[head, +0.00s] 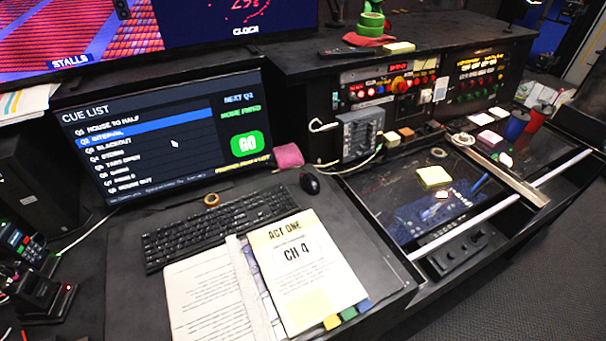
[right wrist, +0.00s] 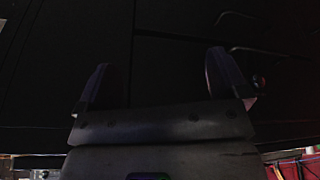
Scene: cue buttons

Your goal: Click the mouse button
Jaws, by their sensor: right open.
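The black computer mouse (head: 310,184) lies on the dark desk, just right of the keyboard (head: 218,226) in the head view. The monitor (head: 160,135) behind it shows a cue list, a green GO box and a pointer arrow right of the list. My right gripper (right wrist: 168,85) shows in the right wrist view with its two fingers apart and nothing between them. It faces a dark surface, and the mouse is not in that view. Neither gripper shows in the head view, so their distance from the mouse cannot be told.
An open script binder (head: 305,268) lies in front of the mouse and keyboard. A pink cloth (head: 288,156) and a tape roll (head: 211,199) lie near the monitor. A grey box with cables (head: 362,135) stands behind right. Bare desk (head: 345,215) shows right of the mouse.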

